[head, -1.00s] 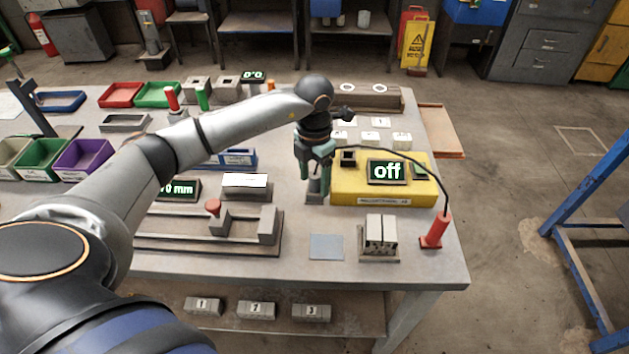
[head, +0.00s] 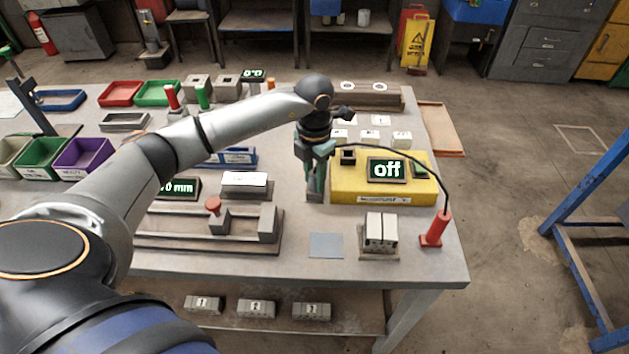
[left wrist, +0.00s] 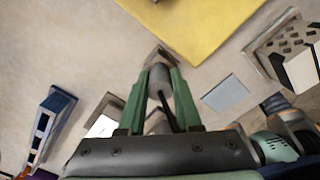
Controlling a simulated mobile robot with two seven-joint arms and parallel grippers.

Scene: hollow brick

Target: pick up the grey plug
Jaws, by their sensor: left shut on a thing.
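The grey plug (left wrist: 158,78) is a small cylinder between the green fingers of my left gripper (left wrist: 160,82) in the left wrist view. In the head view my left gripper (head: 316,180) points down beside the left edge of the yellow box (head: 384,197). Its fingers are shut on the plug and mostly hide it there. A small grey base (head: 314,197) shows under the fingertips, and it also shows just past the plug in the left wrist view (left wrist: 161,53). I cannot tell whether the plug is clear of this base. My right gripper is not in view.
The yellow box bears a display reading "off" (head: 386,170), with a black cable running to a red cylinder (head: 434,230). A block holder (head: 380,238) and a blue-grey square (head: 326,246) lie nearer. A rail fixture with a red knob (head: 213,205) stands left.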

